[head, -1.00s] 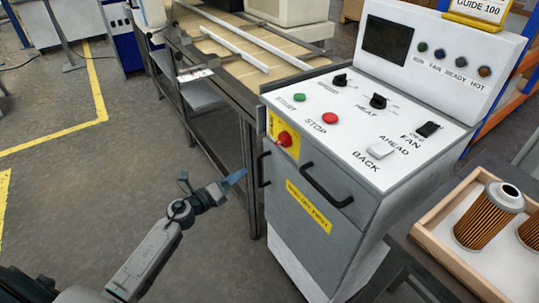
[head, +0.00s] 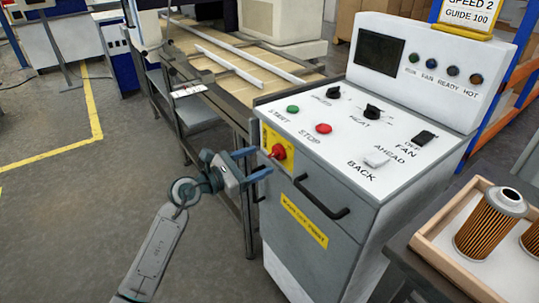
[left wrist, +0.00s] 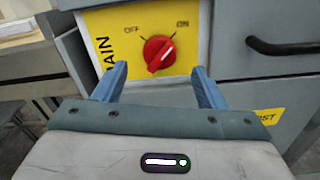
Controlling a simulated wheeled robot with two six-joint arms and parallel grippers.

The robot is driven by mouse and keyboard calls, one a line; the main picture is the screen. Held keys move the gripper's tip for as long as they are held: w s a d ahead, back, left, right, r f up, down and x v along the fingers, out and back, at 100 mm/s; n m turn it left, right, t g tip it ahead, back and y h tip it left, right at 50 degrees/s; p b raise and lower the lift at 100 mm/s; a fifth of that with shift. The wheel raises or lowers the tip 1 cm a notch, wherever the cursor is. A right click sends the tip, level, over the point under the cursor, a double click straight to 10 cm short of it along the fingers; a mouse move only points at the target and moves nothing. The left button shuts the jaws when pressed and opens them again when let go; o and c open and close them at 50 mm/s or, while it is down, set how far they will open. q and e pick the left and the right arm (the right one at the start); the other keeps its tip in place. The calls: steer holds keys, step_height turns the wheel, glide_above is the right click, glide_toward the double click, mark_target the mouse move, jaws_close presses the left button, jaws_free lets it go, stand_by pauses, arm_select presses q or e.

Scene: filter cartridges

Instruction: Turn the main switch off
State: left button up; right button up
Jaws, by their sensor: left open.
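The main switch (head: 278,152) is a red rotary knob on a yellow plate on the upper left front of the grey machine cabinet. In the left wrist view the knob (left wrist: 159,53) sits under the labels OFF at left and ON at right. Its ridge lies on a diagonal, its upper end towards ON. My left gripper (head: 259,162) is open and empty, in front of the plate. In the wrist view its blue fingers (left wrist: 160,72) stand to either side of and below the knob, with no clear contact. My right gripper is not in view.
A dark handle (head: 322,200) sticks out of the cabinet door, right of the switch. Green start (head: 293,109) and red stop (head: 323,128) buttons are on the panel above. A wooden tray (head: 440,252) with filter cartridges stands at right. Floor at left is free.

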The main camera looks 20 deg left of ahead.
mark_target(271, 155)
arm_select(q)
steer(key=shift+x, duration=2.4)
steer(key=c, duration=1)
